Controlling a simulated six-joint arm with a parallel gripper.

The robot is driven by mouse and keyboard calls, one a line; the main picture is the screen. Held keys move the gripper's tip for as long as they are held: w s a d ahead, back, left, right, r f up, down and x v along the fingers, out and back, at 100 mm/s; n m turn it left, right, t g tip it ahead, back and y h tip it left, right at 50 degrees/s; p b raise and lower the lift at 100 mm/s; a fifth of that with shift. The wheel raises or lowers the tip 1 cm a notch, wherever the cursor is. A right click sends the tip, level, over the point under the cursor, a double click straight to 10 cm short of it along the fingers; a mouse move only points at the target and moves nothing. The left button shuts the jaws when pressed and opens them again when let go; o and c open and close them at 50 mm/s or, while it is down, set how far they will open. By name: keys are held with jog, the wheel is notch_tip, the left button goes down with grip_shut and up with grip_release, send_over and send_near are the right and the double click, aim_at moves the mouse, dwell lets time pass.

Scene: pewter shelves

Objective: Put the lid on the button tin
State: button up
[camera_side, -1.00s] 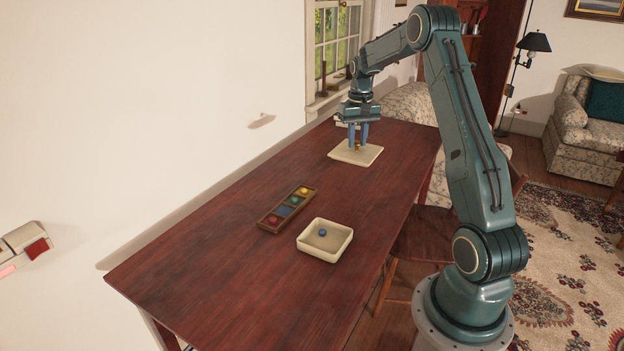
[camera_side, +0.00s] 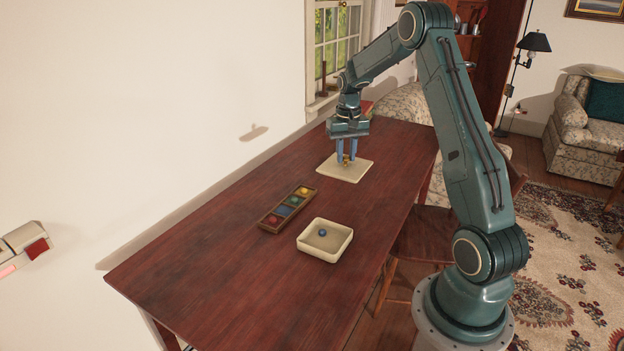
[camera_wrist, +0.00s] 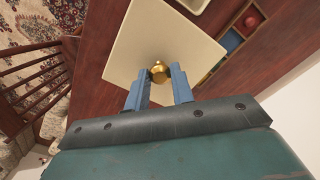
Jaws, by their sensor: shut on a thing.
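The lid (camera_side: 337,174) is a flat cream square with a small brass knob, also seen in the wrist view (camera_wrist: 140,45). My gripper (camera_side: 346,161) points down with its blue fingers shut on the knob (camera_wrist: 159,71), and the lid hangs below them. How high the lid is above the table is hard to tell. The button tin (camera_side: 323,255) is an open cream square box standing nearer the side camera, with a blue ball (camera_side: 322,233) inside. The lid is apart from the tin. Only a corner of the tin (camera_wrist: 194,5) shows in the wrist view.
A narrow wooden tray (camera_side: 268,226) with coloured compartments lies left of the tin, holding a yellow ball (camera_side: 303,190), a green one and a red one. The dark red table (camera_side: 220,280) is clear around them. A wall runs along its left side; a chair stands at the right.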

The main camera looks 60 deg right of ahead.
jog(key=a+f, duration=0.3)
jog(key=a, duration=0.4)
jog(key=s+a+f, duration=0.1)
jog(key=a+f, duration=0.3)
jog(key=a, duration=0.3)
jog(key=shift+f, duration=0.15)
jog(key=shift+s+a, duration=0.1)
jog(key=shift+f, duration=0.25)
jog(key=shift+f, duration=2.55)
jog(key=shift+f, duration=0.65)
jog(key=o, duration=1.1)
jog(key=shift+c, duration=0.2)
